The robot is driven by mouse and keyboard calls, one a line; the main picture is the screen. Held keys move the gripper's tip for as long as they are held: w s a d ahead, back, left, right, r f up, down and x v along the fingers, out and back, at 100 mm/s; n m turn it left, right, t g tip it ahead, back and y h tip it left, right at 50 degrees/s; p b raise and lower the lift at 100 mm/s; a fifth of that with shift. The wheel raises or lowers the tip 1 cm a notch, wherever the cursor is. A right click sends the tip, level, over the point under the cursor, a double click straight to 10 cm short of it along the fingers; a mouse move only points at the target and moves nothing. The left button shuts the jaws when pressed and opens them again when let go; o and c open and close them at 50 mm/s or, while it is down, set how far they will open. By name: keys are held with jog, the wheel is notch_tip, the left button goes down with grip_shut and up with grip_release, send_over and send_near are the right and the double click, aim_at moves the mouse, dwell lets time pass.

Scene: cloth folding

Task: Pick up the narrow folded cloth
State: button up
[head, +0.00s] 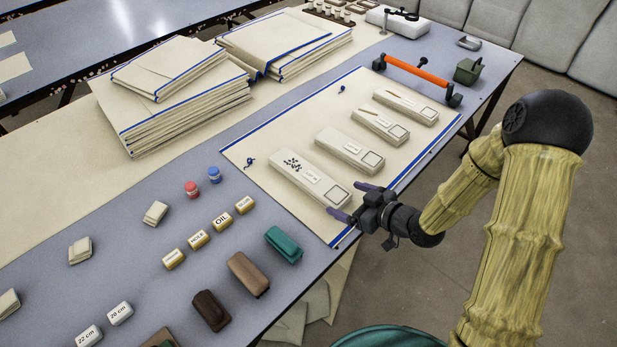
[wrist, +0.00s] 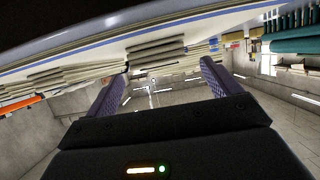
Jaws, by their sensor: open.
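Several narrow, pale, flat pieces lie in a row on a cream cloth with a blue border (head: 270,215). They look like folded cloth, but I cannot be sure. The nearest narrow piece (head: 310,178) has dark dots, a label and a square outline. My gripper (head: 345,200) is open at that piece's right end, with one finger to each side of it in the head view. Whether they touch is unclear. In the wrist view, my open fingers (wrist: 160,84) show nothing clearly held, and pale layered pieces (wrist: 157,50) lie beyond them.
Large cloth stacks (head: 185,110) stand at the back left. An orange-handled tool (head: 418,72) and a green box (head: 467,71) lie at the far right. Small labelled blocks (head: 198,239), brown and green blocks (head: 248,274) and small folded cloths (head: 155,213) occupy the near left.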

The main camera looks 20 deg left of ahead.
aim_at(341, 197)
jog(key=x, duration=0.5)
jog(key=shift+f, duration=0.25)
jog(key=c, duration=1.1)
notch_tip(341, 197, up, 10)
jog(key=shift+r+p, duration=0.1)
jog(key=shift+p, duration=0.6)
